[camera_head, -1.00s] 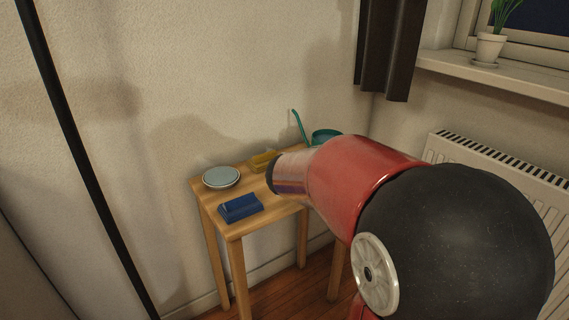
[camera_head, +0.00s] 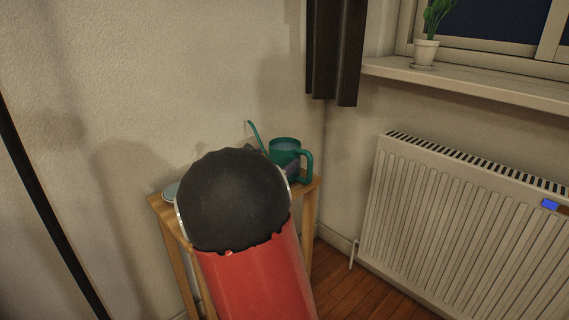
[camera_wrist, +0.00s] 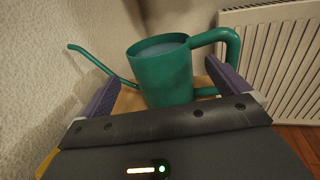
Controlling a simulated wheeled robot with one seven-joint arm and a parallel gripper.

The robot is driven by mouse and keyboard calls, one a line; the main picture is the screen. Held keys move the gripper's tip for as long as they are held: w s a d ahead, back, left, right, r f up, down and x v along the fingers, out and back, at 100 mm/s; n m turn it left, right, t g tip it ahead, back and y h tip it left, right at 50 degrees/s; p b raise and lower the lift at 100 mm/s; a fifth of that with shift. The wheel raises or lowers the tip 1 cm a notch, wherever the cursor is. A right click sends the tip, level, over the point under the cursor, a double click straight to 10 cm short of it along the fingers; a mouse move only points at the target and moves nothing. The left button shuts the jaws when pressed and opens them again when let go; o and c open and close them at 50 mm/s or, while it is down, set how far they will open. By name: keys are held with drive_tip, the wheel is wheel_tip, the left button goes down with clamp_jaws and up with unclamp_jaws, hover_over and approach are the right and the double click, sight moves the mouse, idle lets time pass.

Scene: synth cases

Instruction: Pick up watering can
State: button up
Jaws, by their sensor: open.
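The green watering can (camera_head: 286,146) stands upright near the back right of the small wooden table (camera_head: 161,206). It has a thin spout to the left and a loop handle to the right. In the wrist view, the watering can (camera_wrist: 165,78) is close ahead, with its body between the purple fingers of my gripper (camera_wrist: 161,78). The fingers are apart, one on each side; I cannot tell whether either touches the can. The handle reaches over the right finger and the spout passes by the left one. In the head view my arm hides most of the gripper.
A pale plate (camera_head: 170,190) shows partly at the table's left. A white radiator (camera_head: 455,220) stands to the right, under a windowsill (camera_head: 470,82) with a potted plant (camera_head: 426,50). A dark curtain (camera_head: 334,50) hangs behind. Walls are close behind the table.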

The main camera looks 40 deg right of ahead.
drive_tip(key=x, duration=0.7)
drive_tip(key=shift+s, duration=0.1)
drive_tip(key=c, duration=1.4)
